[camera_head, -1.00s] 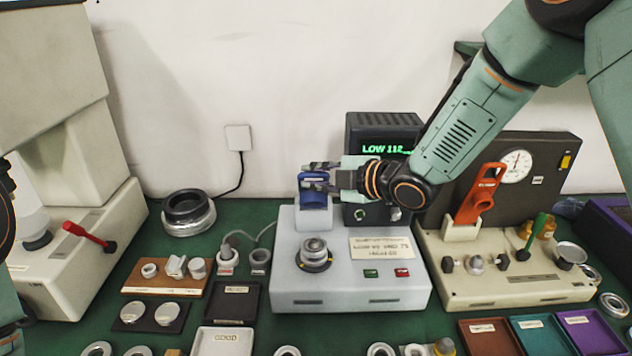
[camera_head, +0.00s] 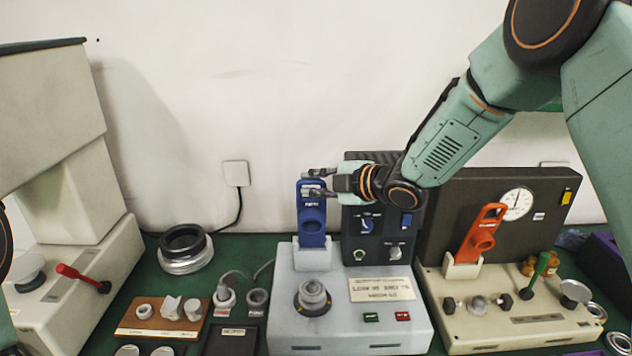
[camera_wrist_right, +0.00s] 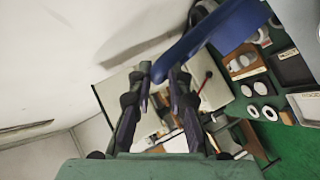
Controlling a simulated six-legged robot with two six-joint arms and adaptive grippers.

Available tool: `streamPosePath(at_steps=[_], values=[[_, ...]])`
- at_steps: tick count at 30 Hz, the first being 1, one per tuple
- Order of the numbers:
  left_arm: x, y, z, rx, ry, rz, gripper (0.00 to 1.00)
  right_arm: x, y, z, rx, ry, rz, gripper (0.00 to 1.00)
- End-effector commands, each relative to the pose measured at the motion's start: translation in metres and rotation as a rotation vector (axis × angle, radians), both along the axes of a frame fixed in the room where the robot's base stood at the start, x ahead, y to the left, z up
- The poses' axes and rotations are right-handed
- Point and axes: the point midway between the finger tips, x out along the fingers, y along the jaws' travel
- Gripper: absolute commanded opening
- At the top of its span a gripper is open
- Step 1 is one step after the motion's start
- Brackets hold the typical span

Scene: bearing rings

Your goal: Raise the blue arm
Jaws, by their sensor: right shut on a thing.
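The blue arm (camera_head: 312,222) stands nearly upright at the back of the pale grey tester box (camera_head: 350,319). My right gripper (camera_head: 318,183) is at its upper end, coming from the right, and is shut on it. In the right wrist view the blue arm (camera_wrist_right: 215,33) runs in from the upper right, with its rounded end between the fingertips (camera_wrist_right: 161,76). The fingers hide part of its top. My left gripper is out of view.
A dark box with knobs (camera_head: 372,237) stands just behind. To the right is a cream tester (camera_head: 515,327) with a red-orange arm (camera_head: 482,234) and a gauge. A press with a red lever (camera_head: 82,273) stands left.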

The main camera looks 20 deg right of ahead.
Motion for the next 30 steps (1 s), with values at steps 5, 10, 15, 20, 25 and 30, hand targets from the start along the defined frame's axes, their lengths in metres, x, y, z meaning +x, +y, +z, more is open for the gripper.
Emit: streamPosePath(at_steps=[5, 10, 15, 20, 25, 30], values=[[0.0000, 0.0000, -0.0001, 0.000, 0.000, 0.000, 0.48, 0.0058, -0.0024, 0.0097, 0.008, -0.021, -0.011, 0.00], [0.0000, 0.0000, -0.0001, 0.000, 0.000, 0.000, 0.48, 0.0062, -0.0025, 0.0102, 0.009, -0.022, -0.011, 0.20], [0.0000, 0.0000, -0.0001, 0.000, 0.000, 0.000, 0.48, 0.0067, -0.0028, 0.0091, 0.009, -0.019, -0.011, 0.35], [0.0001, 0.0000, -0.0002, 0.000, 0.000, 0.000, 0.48, 0.0070, -0.0032, 0.0080, 0.007, -0.017, -0.011, 0.36], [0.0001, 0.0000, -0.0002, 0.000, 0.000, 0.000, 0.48, 0.0075, -0.0034, 0.0077, 0.007, -0.017, -0.012, 0.36], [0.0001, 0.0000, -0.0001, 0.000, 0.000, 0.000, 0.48, 0.0075, -0.0035, 0.0081, 0.007, -0.017, -0.012, 0.36]])
